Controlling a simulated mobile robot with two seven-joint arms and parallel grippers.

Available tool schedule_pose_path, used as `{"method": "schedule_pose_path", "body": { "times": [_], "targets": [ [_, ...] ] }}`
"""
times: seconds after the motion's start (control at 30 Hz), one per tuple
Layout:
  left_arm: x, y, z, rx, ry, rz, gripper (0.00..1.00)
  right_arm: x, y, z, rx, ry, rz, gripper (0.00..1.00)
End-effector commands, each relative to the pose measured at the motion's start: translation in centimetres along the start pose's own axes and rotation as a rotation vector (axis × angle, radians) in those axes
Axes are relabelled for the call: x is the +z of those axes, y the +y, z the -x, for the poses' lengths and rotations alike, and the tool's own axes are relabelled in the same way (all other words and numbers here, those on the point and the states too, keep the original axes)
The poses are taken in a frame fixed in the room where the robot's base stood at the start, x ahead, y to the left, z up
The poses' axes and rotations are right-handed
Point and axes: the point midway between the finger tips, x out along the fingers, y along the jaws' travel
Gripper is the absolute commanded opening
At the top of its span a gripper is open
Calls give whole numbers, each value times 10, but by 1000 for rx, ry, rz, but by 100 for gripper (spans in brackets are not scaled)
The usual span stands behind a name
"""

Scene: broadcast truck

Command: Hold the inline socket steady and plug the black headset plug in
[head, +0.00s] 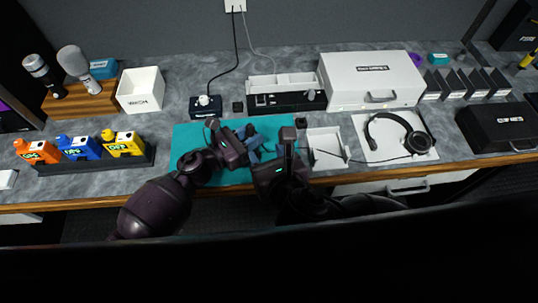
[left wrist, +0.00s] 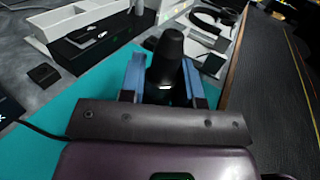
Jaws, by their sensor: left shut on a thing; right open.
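The black headset (head: 418,141) lies on a white pad at the right. Its thin cable runs left toward a small white open tray (head: 325,136). The black headset plug is too small to make out. My left gripper (head: 253,138), with blue fingers, is over the teal mat. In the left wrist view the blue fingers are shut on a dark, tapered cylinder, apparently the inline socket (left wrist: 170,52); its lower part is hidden. My right gripper (head: 292,138) is open, just right of the left one, near the tray's left side; its fingertips are hard to make out.
The teal mat (head: 188,142) lies under my grippers. The bench's front edge is close.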

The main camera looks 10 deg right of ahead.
Motion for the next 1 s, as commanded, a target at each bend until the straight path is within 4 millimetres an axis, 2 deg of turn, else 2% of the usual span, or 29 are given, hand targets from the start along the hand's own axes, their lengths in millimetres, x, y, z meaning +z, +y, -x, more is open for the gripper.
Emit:
{"method": "schedule_pose_path", "body": {
  "times": [0.47, 0.5, 0.7, 1.0],
  "targets": [
    [0, 0, 0, 0, 0, 0, 6, 0, 0, 5, -1, 0, 0, 50],
    [0, 0, 0, 0, 0, 0, 32, 0, 0, 5, -1, 0, 0, 50],
    [0, 0, 0, 0, 0, 0, 60, 0, 0, 5, -1, 0, 0, 50],
    [0, 0, 2, 0, 0, 0, 60, 0, 0, 5, -1, 0, 0, 50]
  ]
}}
